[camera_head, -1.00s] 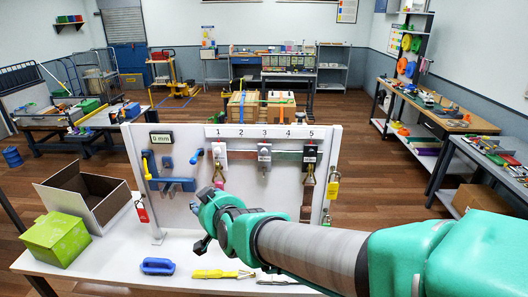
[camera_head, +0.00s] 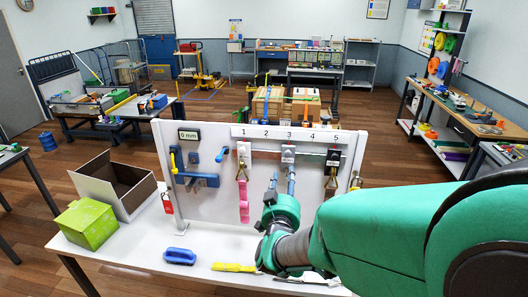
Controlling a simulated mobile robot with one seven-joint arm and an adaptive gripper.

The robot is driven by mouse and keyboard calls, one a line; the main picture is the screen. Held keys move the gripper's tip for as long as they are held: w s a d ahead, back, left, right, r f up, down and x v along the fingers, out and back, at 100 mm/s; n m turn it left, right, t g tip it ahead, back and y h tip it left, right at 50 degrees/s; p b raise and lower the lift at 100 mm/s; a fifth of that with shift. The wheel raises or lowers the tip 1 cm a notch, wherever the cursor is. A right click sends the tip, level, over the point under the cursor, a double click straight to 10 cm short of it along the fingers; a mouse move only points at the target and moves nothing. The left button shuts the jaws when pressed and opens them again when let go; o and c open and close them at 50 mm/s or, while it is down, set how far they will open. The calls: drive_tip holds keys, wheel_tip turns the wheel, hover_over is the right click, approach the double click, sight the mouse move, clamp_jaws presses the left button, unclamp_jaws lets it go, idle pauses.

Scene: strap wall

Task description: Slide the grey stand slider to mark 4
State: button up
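The upright white panel (camera_head: 215,206) carries a rail (camera_head: 311,155) under a strip marked 1 to 5 (camera_head: 289,135). The grey stand slider (camera_head: 289,151) sits on the rail below mark 3. A white slider (camera_head: 244,152) with a gold hook and a pink strap (camera_head: 244,208) is below mark 1. A black slider (camera_head: 333,157) with a gold hook (camera_head: 331,183) is below mark 5. My gripper (camera_head: 273,188) is in front of the panel, below the grey slider. Its fingers are hard to separate from what hangs there, so its opening and any contact are unclear.
Blue fittings (camera_head: 200,180) are on the panel's left. A blue handle (camera_head: 179,256) and a yellow tool (camera_head: 233,267) lie on the white table (camera_head: 135,257) in front. An open box (camera_head: 120,190) and a green box (camera_head: 87,223) stand at left. My arm covers the right side.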

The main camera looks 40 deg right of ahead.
sight(288, 155)
drive_tip(key=shift+w+d, duration=0.1)
drive_tip(key=shift+w, duration=0.05)
drive_tip(key=shift+x, duration=6.7)
clamp_jaws()
